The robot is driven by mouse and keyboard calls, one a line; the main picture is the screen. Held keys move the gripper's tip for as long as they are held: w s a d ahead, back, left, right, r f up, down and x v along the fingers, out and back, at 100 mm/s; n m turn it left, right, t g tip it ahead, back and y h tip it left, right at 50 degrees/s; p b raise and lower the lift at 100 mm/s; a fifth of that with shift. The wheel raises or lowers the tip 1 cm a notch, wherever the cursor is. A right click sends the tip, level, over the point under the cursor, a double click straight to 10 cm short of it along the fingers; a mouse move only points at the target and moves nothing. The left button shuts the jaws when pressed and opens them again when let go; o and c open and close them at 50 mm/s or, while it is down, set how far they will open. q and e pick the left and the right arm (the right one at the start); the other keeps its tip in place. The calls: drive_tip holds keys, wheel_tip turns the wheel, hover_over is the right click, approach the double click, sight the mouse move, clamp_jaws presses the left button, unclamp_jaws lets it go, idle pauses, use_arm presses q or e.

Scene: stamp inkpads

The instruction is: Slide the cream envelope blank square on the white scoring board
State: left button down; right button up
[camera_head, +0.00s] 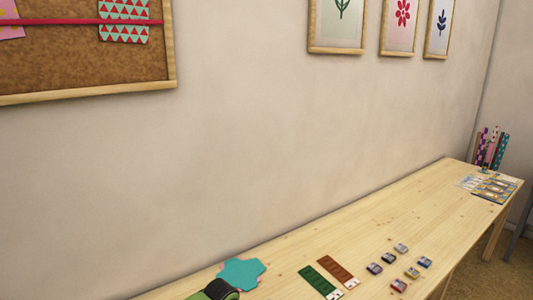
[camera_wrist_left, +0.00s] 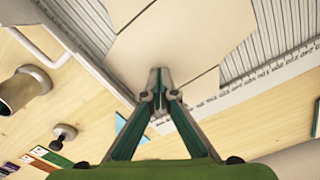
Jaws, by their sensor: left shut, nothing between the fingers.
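The blank's near edge is partly hidden by the fingers and lies close to the board's ruler-marked edge (camera_wrist_left: 262,80). The blank and board do not show in the head view. My right gripper is not in view.
In the head view, a teal scalloped piece (camera_head: 241,272), a green strip (camera_head: 318,281), a brown strip (camera_head: 337,270) and several small inkpads (camera_head: 374,268) lie on the wooden table (camera_head: 405,216). A cylinder (camera_wrist_left: 22,90) and a knobbed stamp (camera_wrist_left: 64,133) stand left in the wrist view.

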use_arm(q)
drive_tip(key=shift+w+d, duration=0.15)
drive_tip(key=shift+d, duration=0.15)
drive_tip(key=shift+w+d, duration=0.15)
drive_tip(key=shift+d, duration=0.1)
idle(0.4)
drive_tip(key=shift+w+d, duration=0.25)
drive_tip(key=shift+d, duration=0.3)
idle(0.5)
drive_tip(key=shift+w+d+p, duration=0.1)
drive_tip(key=shift+d+p, duration=0.6)
drive_tip(key=shift+p, duration=0.1)
idle(0.6)
